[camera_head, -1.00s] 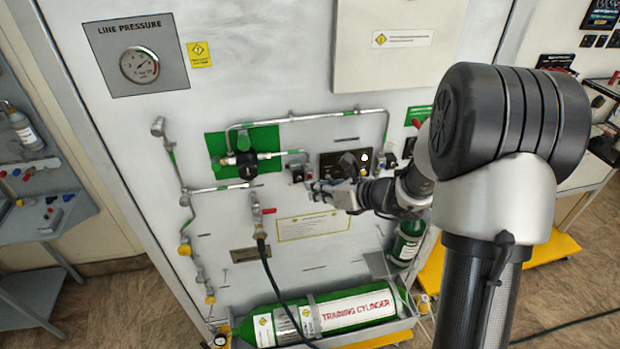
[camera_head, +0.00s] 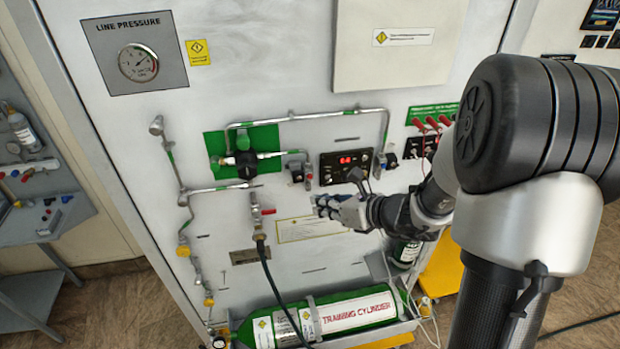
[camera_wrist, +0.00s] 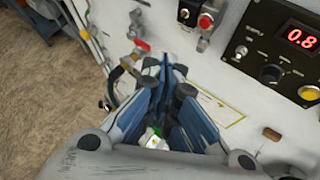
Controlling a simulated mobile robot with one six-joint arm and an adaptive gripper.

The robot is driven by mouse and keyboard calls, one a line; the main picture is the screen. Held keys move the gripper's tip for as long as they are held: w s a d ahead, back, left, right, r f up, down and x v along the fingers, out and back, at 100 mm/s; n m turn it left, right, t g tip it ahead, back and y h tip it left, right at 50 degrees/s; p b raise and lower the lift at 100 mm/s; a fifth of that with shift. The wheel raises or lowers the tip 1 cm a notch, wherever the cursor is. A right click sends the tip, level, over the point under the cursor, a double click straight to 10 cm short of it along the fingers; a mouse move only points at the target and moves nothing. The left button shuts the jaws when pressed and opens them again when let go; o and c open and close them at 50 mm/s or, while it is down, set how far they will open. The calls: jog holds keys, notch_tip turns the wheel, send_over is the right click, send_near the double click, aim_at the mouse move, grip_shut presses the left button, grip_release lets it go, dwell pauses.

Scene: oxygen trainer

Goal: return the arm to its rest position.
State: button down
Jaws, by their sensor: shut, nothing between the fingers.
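My gripper (camera_head: 322,207) is in front of the white panel in the head view, just below the black display box (camera_head: 346,166). It looks empty and apart from the panel. In the wrist view, its blue-grey fingers (camera_wrist: 166,85) are close together with nothing held between them. My arm reaches in from the right side of the head view and hides part of the panel's right side. The display box also shows in the wrist view (camera_wrist: 262,45), with red digits reading about 0.8.
A green training cylinder (camera_head: 270,322) lies in a tray below. A dark hose (camera_head: 268,270) hangs at centre. A grey bench (camera_head: 45,215) stands at left.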

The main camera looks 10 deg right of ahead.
dwell(0.3)
jog(key=s+a+r+n+g+b, duration=0.2)
jog(key=s+a+n+g+b, duration=0.6)
jog(key=s+n, duration=0.9)
jog(key=s+d+f+n+t+h+b, duration=0.2)
jog(key=s+d+n+h, duration=0.5)
jog(key=s+n, duration=0.4)
jog(key=n+b, duration=0.1)
jog(key=n, duration=0.2)
jog(key=shift+s+t+h, duration=0.2)
jog(key=shift+t+h, duration=0.1)
jog(key=shift+t, duration=0.1)
jog(key=c, duration=2.3)
grip_release()
jog(key=shift+d+f, duration=0.1)
